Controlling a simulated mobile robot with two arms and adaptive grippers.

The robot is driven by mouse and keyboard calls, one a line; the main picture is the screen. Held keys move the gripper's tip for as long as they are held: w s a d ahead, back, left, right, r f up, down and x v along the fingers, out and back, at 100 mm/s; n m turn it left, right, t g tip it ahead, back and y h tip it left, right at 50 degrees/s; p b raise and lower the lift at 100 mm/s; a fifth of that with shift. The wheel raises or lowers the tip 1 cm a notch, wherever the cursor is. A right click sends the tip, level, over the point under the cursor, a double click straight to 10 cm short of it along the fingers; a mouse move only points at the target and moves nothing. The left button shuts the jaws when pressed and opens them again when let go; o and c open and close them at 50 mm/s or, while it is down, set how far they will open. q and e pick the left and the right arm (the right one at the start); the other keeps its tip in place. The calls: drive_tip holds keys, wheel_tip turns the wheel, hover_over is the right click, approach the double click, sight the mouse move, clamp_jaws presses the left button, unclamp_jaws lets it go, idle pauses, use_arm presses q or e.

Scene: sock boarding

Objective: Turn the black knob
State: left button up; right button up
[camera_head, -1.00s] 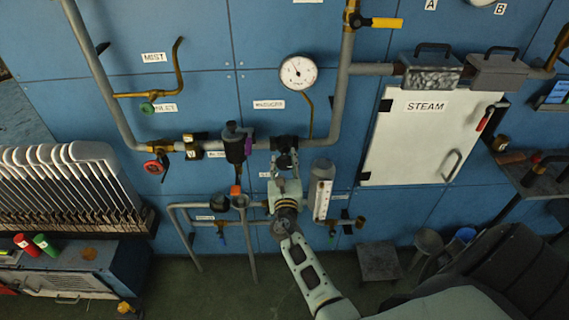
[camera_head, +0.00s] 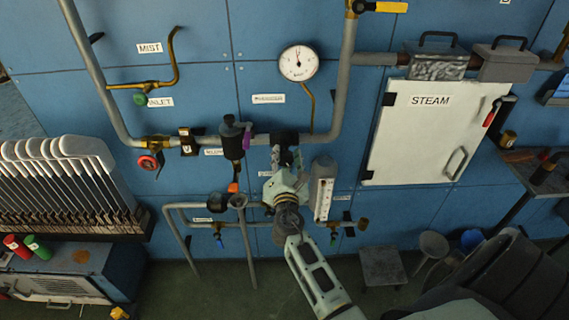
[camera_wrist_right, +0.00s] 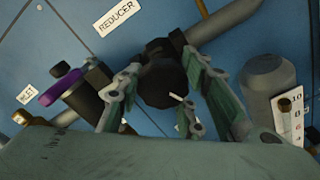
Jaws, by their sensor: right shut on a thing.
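The black knob (camera_head: 284,140) sits on the grey horizontal pipe on the blue wall, below the pressure gauge. It also shows in the right wrist view (camera_wrist_right: 160,80), with a short white mark near its lower edge. My right gripper (camera_head: 286,160) reaches up to it from below. In the right wrist view my gripper's fingers (camera_wrist_right: 163,88) stand on either side of the knob and are shut on it. The fingers partly hide the knob in the head view. My left gripper is not in view.
The round gauge (camera_head: 299,63) is above the knob. A black fitting with a purple lever (camera_head: 247,138) is close on the left, and a grey cylinder with a white scale (camera_head: 323,195) on the right. The STEAM door (camera_head: 420,140) is shut, farther right.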

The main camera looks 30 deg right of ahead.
drive_tip(key=m+b, duration=0.3)
drive_tip(key=m, duration=0.2)
drive_tip(key=shift+a, duration=0.1)
drive_tip(key=shift+r+m+b, duration=0.15)
drive_tip(key=shift+m+b, duration=0.45)
drive_tip(key=shift+m, duration=0.4)
drive_tip(key=shift+r+m+b, duration=0.1)
drive_tip(key=shift+m+b, duration=0.45)
drive_tip(key=shift+m, duration=0.45)
drive_tip(key=shift+r, duration=0.1)
drive_tip(key=o, duration=0.9)
drive_tip(key=shift+o, duration=1)
